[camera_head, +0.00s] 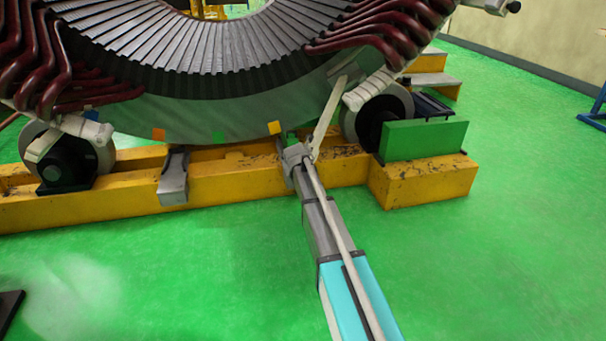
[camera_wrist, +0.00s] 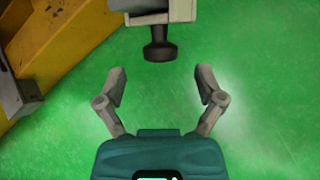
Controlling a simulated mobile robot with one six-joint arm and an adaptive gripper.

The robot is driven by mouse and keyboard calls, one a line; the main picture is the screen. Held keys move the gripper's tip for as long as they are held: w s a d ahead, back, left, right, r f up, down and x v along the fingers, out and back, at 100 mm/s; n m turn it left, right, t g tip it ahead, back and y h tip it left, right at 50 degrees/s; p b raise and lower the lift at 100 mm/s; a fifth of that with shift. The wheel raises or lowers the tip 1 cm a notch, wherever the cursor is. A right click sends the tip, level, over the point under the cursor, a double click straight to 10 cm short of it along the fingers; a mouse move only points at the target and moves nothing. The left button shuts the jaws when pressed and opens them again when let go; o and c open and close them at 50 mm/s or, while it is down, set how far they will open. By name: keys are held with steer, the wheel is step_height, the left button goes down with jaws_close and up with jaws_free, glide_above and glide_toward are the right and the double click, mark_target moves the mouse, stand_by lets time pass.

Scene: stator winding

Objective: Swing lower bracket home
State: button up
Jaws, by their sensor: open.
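In the wrist view, a grey bracket end (camera_wrist: 155,12) with a black knob (camera_wrist: 159,43) comes in from the top edge. My gripper (camera_wrist: 160,77) is open and empty, its two grey fingers spread below the knob and apart from it. In the head view, a pale bracket (camera_head: 483,5) with a black knob shows at the top right. Another pale bracket (camera_head: 370,88) lies by the right roller, below the red coils. I cannot tell which of these the wrist view shows. I cannot make out my gripper in the head view.
The large stator (camera_head: 220,115) with red coils rests over a yellow base frame (camera_head: 240,190). A green block (camera_head: 424,139) stands on the frame's right end. A long grey and cyan part (camera_head: 345,285) crosses the foreground. The green floor (camera_head: 500,270) is clear at right.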

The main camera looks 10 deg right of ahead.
steer(key=shift+b+x, duration=1.3)
steer(key=shift+x, duration=1.05)
jaws_close()
steer(key=shift+s+a+r, duration=0.1)
steer(key=shift+s+r, duration=0.05)
